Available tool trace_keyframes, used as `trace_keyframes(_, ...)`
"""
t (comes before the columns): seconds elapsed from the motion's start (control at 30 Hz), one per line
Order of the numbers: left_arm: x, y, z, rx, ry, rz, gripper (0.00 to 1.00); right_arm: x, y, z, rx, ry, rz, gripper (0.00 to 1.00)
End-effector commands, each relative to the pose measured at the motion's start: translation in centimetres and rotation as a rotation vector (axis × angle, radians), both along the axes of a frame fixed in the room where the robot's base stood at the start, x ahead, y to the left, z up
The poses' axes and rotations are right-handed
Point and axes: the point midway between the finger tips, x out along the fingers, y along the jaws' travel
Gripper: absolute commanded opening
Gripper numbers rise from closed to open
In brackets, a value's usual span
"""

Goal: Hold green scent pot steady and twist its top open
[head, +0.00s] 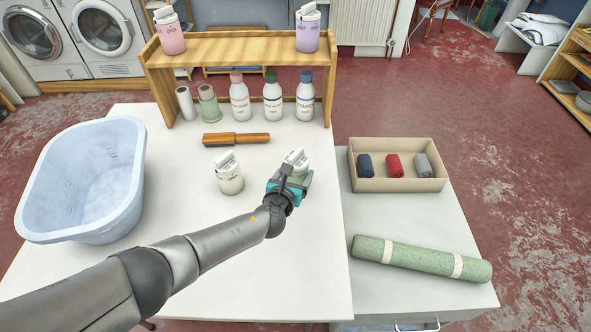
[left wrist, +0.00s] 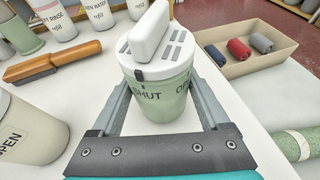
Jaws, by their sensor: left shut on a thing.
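The green scent pot (left wrist: 165,103) stands upright on the white table, with a white slotted lid (left wrist: 160,45) that has a raised grip bar. Its body reads "SHUT" and, farther right, the start of "OPEN". A dark mark on the lid's tab sits just above "SHUT". In the head view the pot (head: 302,171) is partly hidden behind my left gripper (head: 291,181). In the left wrist view my left gripper (left wrist: 163,98) has one finger on each side of the green body, below the lid, and is shut on it. My right gripper is not in view.
A cream pot (head: 230,180) stands just left. A brush (head: 236,138) and a wooden shelf (head: 240,47) with bottles and two more pots lie behind. A blue tub (head: 85,180) is at left. A beige tray (head: 397,181) and green roll (head: 420,258) are at right.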

Motion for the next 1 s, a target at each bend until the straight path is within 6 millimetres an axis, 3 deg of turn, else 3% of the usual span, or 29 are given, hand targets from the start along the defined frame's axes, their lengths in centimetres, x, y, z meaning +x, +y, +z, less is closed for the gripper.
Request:
trace_keyframes(0.87, -0.13, -0.08, -1.24, 0.002, 0.005, -0.002, 0.21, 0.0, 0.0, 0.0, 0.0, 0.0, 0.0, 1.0)
trace_keyframes(0.9, -0.15, -0.07, -1.26, 0.001, 0.005, -0.003, 0.82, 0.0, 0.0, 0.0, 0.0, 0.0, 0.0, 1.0)
trace_keyframes(1.0, -0.15, -0.06, -1.26, 0.002, 0.005, -0.002, 0.94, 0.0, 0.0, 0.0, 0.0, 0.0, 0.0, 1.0)
